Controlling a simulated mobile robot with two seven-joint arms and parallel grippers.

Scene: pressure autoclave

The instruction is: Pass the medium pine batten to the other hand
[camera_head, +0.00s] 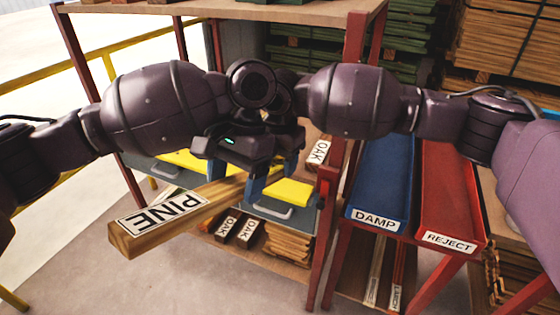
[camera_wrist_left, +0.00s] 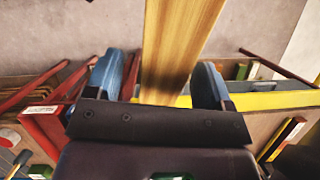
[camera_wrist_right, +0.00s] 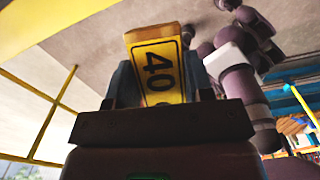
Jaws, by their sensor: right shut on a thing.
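The medium pine batten (camera_head: 188,206), a wooden bar labelled PINE, is held in the air, its near end pointing to the lower left in the head view. My left gripper (camera_head: 226,178) is over the batten's far part. In the left wrist view its blue fingers (camera_wrist_left: 158,85) stand on either side of the batten (camera_wrist_left: 178,45), apart, with gaps. My right gripper (camera_wrist_right: 160,85) is shut on the batten, whose yellow face marked 40 (camera_wrist_right: 157,62) shows in the right wrist view. In the head view the right gripper is mostly hidden behind the left wrist and batten.
A blue DAMP bin (camera_head: 382,180) and a red REJECT bin (camera_head: 447,190) stand at the right. Behind the grippers is a red-framed rack (camera_head: 330,235) with OAK pieces (camera_head: 228,225) and yellow-topped trays (camera_head: 290,190). Floor (camera_head: 90,275) at lower left is clear.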

